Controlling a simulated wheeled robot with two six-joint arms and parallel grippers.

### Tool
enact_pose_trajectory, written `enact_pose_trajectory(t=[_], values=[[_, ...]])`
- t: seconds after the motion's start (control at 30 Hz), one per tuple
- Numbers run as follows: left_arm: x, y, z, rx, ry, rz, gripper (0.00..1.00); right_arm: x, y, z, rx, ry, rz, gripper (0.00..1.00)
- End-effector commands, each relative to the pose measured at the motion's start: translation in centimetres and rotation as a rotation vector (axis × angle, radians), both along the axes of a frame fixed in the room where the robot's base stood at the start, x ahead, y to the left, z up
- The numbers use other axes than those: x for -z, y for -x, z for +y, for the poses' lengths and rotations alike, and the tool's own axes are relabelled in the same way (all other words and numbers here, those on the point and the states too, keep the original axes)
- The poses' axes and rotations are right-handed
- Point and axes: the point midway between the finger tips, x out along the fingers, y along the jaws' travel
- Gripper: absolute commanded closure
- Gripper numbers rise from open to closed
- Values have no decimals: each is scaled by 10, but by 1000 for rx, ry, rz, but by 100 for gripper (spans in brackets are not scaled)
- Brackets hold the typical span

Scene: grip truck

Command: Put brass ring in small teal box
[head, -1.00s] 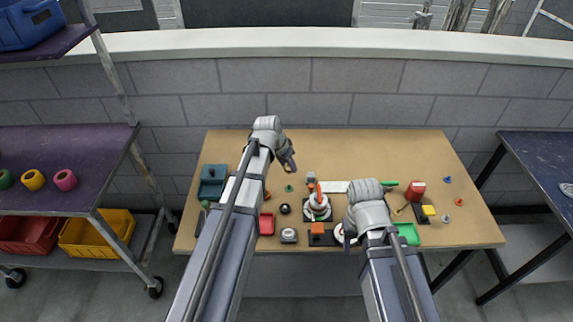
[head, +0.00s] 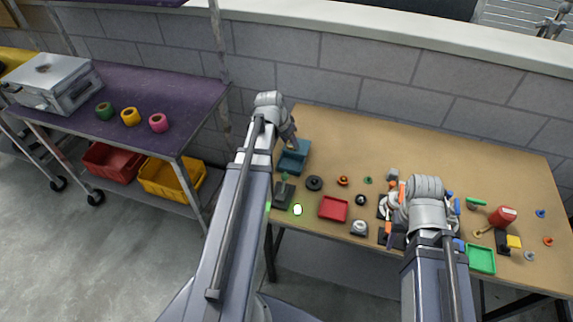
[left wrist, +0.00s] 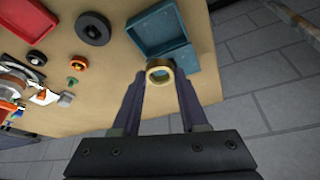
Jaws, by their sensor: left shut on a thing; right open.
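The brass ring (left wrist: 160,74) is between the fingertips of my left gripper (left wrist: 159,80) in the left wrist view. The ring is hidden there. My right gripper (head: 403,217) is open over the middle of the table, partly hidden by its own wrist.
A red tray (head: 333,208), a black ring (head: 314,183) and a grey knob piece (head: 359,228) are right of the box. A green tray (head: 480,258) and a red cylinder (head: 503,216) are farther right. A purple shelf (head: 190,103) stands left. The table's back is clear.

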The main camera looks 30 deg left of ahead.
Motion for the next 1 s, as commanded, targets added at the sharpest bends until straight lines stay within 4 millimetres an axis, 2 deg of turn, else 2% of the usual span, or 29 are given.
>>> enact_pose_trajectory(t=[0.13,0.27,0.6,0.87,1.0], values=[[2,0,0,-1,0,0,100,2,0,0,0,0,0,50],[13,0,0,0,0,0,100,13,0,0,0,0,0,50],[62,0,0,0,0,0,100,62,0,0,0,0,0,50],[65,0,0,0,0,0,100,65,0,0,0,0,0,50],[78,0,0,0,0,0,100,78,0,0,0,0,0,50]])
